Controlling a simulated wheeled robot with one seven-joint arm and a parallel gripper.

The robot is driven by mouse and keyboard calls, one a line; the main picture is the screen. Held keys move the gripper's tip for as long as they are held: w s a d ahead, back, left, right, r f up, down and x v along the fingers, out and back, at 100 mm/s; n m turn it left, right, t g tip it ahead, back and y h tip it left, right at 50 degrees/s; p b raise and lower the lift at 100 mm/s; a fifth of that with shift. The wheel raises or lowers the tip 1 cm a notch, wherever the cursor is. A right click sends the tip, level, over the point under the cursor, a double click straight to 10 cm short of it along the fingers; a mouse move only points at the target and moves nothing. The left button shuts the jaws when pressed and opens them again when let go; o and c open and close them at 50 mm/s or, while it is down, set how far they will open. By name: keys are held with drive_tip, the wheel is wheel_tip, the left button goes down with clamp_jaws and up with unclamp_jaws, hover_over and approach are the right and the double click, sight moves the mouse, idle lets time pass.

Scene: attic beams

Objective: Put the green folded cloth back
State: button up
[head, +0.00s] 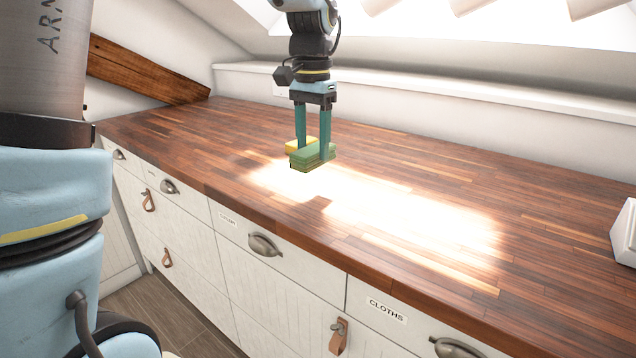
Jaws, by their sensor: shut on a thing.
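The green folded cloth (307,158) is held between the two teal fingers of my gripper (313,150). It hangs a little above the wooden countertop, near the countertop's middle. My gripper points straight down and is shut on the cloth. A drawer labelled CLOTHS (385,312) is in the front of the cabinet at the lower right, and it is closed. Its metal cup handle (455,347) is partly cut off by the bottom edge of the view.
A white object (625,235) stands at the right edge. More closed drawers with cup handles (265,245) and leather pulls (338,337) line the front. Much of the countertop is clear.

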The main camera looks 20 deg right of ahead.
wheel_tip(320, 180, down, 8)
drive_tip(key=shift+f+p, duration=0.15)
drive_tip(key=shift+p, duration=0.25)
drive_tip(key=o, duration=1.2)
